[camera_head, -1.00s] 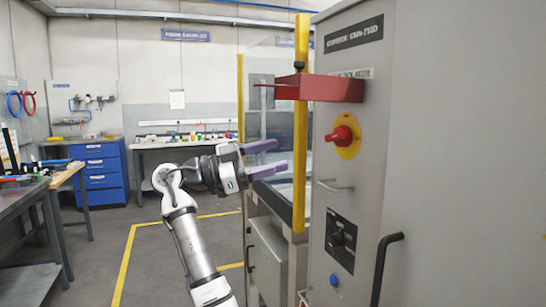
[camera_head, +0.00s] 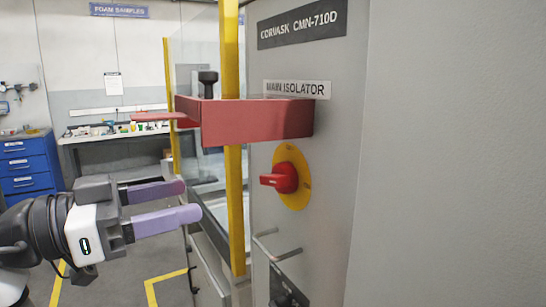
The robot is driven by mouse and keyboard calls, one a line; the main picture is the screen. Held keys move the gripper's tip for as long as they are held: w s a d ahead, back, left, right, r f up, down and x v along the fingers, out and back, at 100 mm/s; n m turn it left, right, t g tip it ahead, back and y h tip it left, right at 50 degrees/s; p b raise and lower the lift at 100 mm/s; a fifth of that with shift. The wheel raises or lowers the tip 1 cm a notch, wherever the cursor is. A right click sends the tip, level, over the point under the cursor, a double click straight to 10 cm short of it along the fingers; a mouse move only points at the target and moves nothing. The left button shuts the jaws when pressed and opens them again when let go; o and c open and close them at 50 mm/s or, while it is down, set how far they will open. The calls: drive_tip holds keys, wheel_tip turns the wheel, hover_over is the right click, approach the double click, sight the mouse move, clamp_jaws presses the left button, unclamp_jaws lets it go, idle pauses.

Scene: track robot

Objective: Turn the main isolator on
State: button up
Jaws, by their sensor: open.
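The main isolator is a red rotary knob (camera_head: 281,178) on a yellow round plate (camera_head: 297,197), mounted on the side of a grey cabinet (camera_head: 345,190). A label reading MAIN ISOLATOR (camera_head: 297,90) is above it. The knob's grip points out toward the left; I cannot tell its exact turned position. My gripper (camera_head: 190,201) is open and empty, its two purple fingers pointing right toward the knob. The fingertips are apart from the knob, to its left and slightly lower in the picture. Nothing hides the knob.
A red box-like bracket (camera_head: 258,121) juts out above the knob. A yellow post (camera_head: 234,190) stands between my fingers and the knob in the picture. A metal handle (camera_head: 277,247) and a black switch (camera_head: 288,290) are below. A bench and blue drawers (camera_head: 27,165) are behind.

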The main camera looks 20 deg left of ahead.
sight(269, 183)
drive_tip(key=p+x, duration=0.4)
drive_tip(key=x, duration=1)
drive_tip(key=shift+s+d+f, duration=0.2)
drive_tip(key=c, duration=0.6)
drive_tip(key=shift+f+m+b, duration=0.2)
drive_tip(key=shift+m+b, duration=0.5)
drive_tip(key=shift+b, duration=0.55)
drive_tip(key=shift+c, duration=0.2)
drive_tip(key=shift+r+m+b, duration=0.2)
drive_tip(key=shift+m+b, duration=0.35)
drive_tip(key=shift+m, duration=0.15)
